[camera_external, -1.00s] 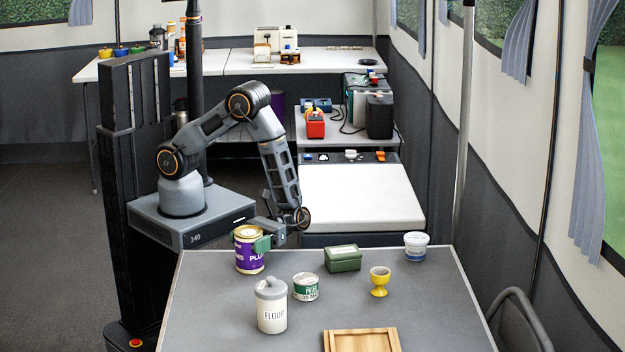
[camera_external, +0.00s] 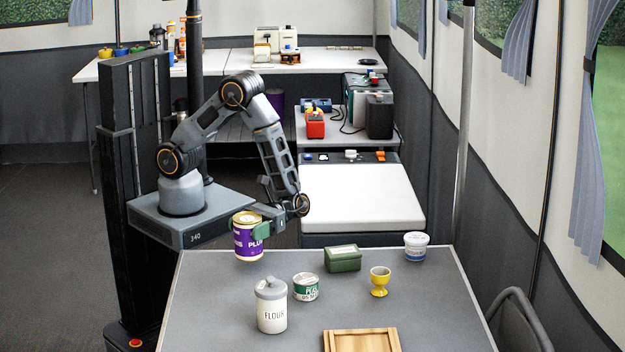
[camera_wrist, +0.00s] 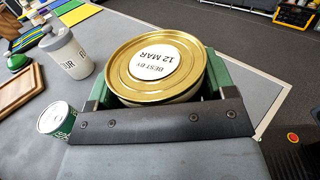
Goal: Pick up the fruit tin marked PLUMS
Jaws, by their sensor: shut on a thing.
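The fruit tin (camera_external: 248,241) is purple and cream with a gold lid, and the letters "PLU" show on its side. My gripper (camera_external: 264,229) is shut on it, with green fingers at its side. The tin is upright and held a little above the far left corner of the grey table (camera_external: 215,300). In the wrist view the tin's gold lid (camera_wrist: 157,68), marked "BEST BY 12 MAR", sits between the green fingers of my gripper (camera_wrist: 155,85). The lower part of the tin is hidden there.
On the table stand a FLOUR jar (camera_external: 271,308), a small green-and-white tin (camera_external: 306,287), a green box (camera_external: 343,258), a yellow egg cup (camera_external: 380,281), a white-and-blue tub (camera_external: 416,246) and a wooden tray (camera_external: 330,342). A chair (camera_external: 520,318) is at the right.

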